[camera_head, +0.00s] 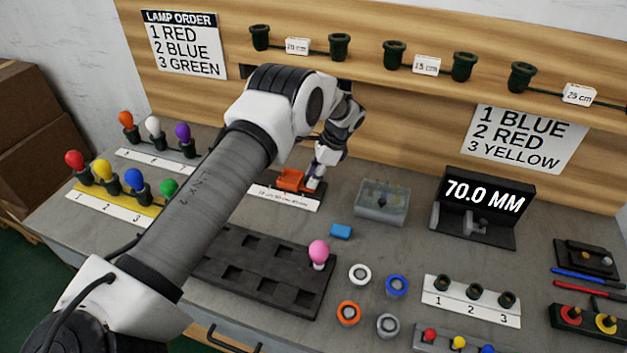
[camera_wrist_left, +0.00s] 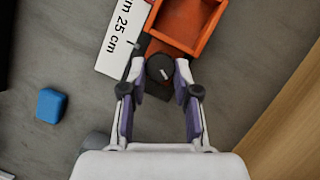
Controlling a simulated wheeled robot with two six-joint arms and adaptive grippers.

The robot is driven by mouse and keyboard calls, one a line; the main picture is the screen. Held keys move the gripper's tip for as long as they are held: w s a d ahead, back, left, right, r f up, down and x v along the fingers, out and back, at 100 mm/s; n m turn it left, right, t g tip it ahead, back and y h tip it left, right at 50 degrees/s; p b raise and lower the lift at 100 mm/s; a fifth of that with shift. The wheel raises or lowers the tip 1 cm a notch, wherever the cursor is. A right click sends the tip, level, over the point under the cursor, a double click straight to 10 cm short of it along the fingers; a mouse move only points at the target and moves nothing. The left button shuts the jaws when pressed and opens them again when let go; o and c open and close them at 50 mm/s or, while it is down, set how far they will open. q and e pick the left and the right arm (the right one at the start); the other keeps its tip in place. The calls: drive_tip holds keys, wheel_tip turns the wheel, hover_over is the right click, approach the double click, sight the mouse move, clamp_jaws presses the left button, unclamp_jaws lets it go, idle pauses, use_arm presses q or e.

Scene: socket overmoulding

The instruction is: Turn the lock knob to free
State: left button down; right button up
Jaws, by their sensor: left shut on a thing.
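The lock knob (camera_wrist_left: 158,66) is a small dark round knob with a pale pointer line, beside an orange open box (camera_wrist_left: 188,22) on a dark base. The orange box also shows in the head view (camera_head: 290,179). My left gripper (camera_wrist_left: 160,76) has its two purple-padded fingers on either side of the knob and is shut on it. In the head view my left gripper (camera_head: 317,180) reaches down at the right end of the orange box and hides the knob. The pointer line slants in the wrist view; its labels cannot be read. My right gripper is not in view.
A white strip with length labels (camera_head: 285,199) lies in front of the orange box. A blue block (camera_head: 341,231) and a translucent grey box (camera_head: 382,202) stand nearby to the right. A dark slotted tray (camera_head: 262,277) with a pink lamp lies in front.

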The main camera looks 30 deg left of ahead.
use_arm(q)
drive_tip(key=shift+s+f+n+g, duration=0.15)
drive_tip(key=shift+f+n+g, duration=0.15)
drive_tip(key=shift+n, duration=0.2)
drive_tip(key=c, duration=1.1)
unclamp_jaws()
drive_tip(key=shift+c, duration=0.2)
drive_tip(key=shift+r, duration=0.1)
